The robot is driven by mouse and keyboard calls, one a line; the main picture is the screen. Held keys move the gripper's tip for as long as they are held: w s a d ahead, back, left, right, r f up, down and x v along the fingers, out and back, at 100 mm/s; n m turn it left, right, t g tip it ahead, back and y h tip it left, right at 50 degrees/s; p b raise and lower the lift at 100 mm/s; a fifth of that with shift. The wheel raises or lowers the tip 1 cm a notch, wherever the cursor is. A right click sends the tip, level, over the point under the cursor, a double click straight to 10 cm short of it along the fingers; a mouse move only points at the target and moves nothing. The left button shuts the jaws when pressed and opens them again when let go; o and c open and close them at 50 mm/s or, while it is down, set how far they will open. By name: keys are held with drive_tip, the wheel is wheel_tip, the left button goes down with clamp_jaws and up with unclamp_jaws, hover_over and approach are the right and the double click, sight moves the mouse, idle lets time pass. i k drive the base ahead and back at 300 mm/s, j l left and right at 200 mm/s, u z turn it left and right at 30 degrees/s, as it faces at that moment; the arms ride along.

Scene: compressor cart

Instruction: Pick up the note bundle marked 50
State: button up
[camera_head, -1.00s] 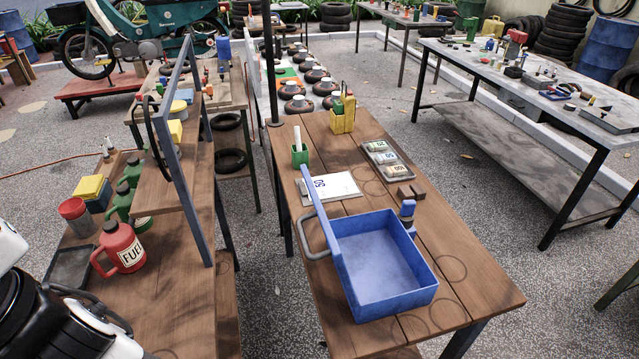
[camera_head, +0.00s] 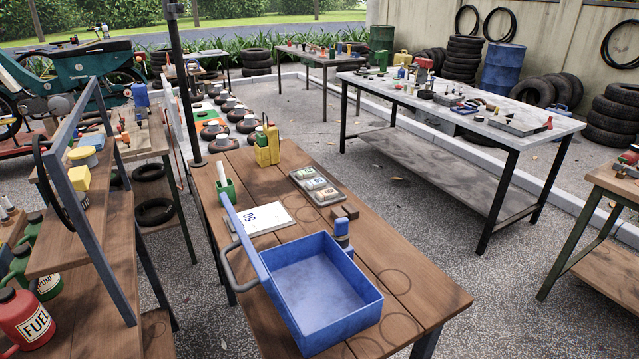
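A small grey tray (camera_head: 340,198) lies on the wooden table, behind the blue box. Three small note bundles lie side by side in it: a far one (camera_head: 304,173), a middle one (camera_head: 314,183) and a near one (camera_head: 326,194). Each has a pale band with a small mark. The marks are too small to read surely, so I cannot tell which bundle is marked 50. My gripper is not in view.
The blue open box (camera_head: 318,290) with a grey handle fills the table's near part. A white pad with large digits (camera_head: 262,219), a green cup (camera_head: 226,190), a yellow holder (camera_head: 267,150), a brown block (camera_head: 345,213) and a blue-capped bottle (camera_head: 341,232) surround the tray.

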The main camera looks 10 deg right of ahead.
sight(313, 185)
drive_tip(key=l+u, duration=0.2)
drive_tip(key=l, duration=0.75)
drive_tip(key=k+l+u, duration=0.1)
drive_tip(key=l+u, duration=0.15)
drive_tip(key=l, duration=0.7)
drive_tip(key=l+u, duration=0.2)
drive_tip(key=l, duration=0.45)
drive_tip(key=l+u, duration=0.2)
drive_tip(key=l, duration=0.5)
drive_tip(key=k+l+u, duration=0.25)
drive_tip(key=l, duration=0.4)
drive_tip(key=i+l+u, duration=0.15)
drive_tip(key=l, duration=0.35)
drive_tip(key=l+u, duration=0.15)
drive_tip(key=l, duration=0.35)
drive_tip(key=i+l, duration=0.15)
drive_tip(key=l, duration=0.15)
drive_tip(key=i+l+u, duration=0.1)
drive_tip(key=l, duration=0.15)
